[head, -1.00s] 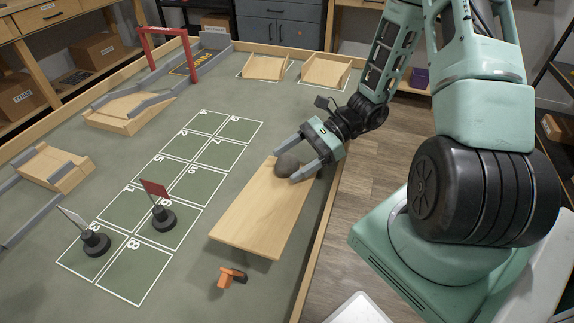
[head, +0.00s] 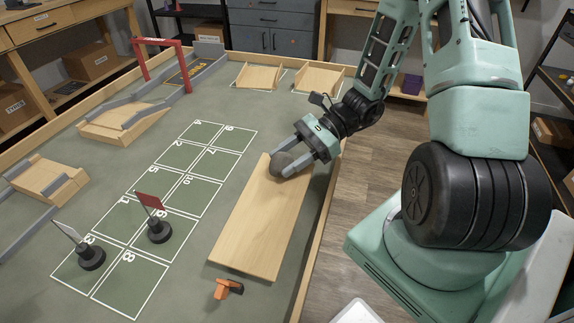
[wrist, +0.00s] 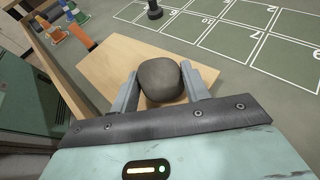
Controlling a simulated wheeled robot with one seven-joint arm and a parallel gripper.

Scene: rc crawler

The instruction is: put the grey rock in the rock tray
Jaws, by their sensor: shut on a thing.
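The grey rock (head: 283,164) is a dark rounded stone at the far end of a pale wooden board (head: 252,225). My gripper (head: 287,165) is shut on it, with one finger on each side. In the wrist view the rock (wrist: 160,80) sits between the two grey fingertips (wrist: 161,88), with the board (wrist: 110,58) behind it. I cannot tell whether the rock touches the board or is just above it. I cannot make out the rock tray for certain in either view.
An orange item (head: 227,289) lies near the board's front end. A red flag marker (head: 158,228) and a white flag marker (head: 90,255) stand on the numbered grid. A wooden rim (head: 318,235) runs right of the board. A white object (head: 357,312) is cut off at the bottom.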

